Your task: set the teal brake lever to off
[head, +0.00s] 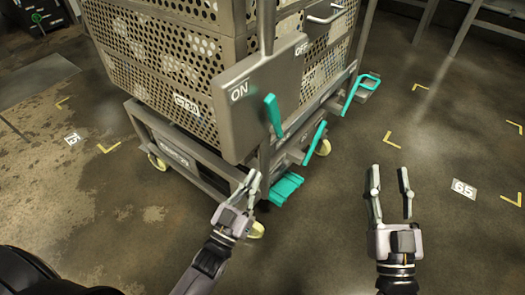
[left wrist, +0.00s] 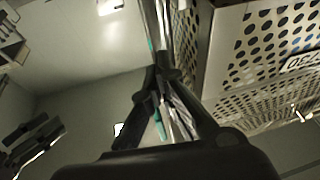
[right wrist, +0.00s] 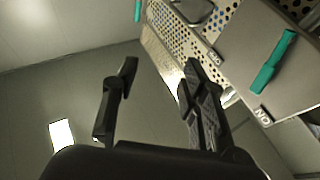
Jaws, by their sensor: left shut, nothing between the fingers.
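The teal brake lever (head: 273,116) is mounted on a grey plate (head: 240,118) on the cart, with ON at the plate's left and OFF at its right. The lever hangs near vertical, tilted slightly, with its grip between the two labels and lower than both. It also shows in the right wrist view (right wrist: 273,62). My left gripper (head: 250,182) is shut and empty, below the plate and apart from the lever. My right gripper (head: 388,180) is open and empty, over the floor to the right of the cart.
The perforated metal cart (head: 170,60) stands on cream wheels. Teal pedals (head: 286,188) and other teal handles (head: 315,143) stick out low on its right side. A grey post rises above the plate. The floor on the right is clear, with yellow corner marks and a 65 sign (head: 464,188).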

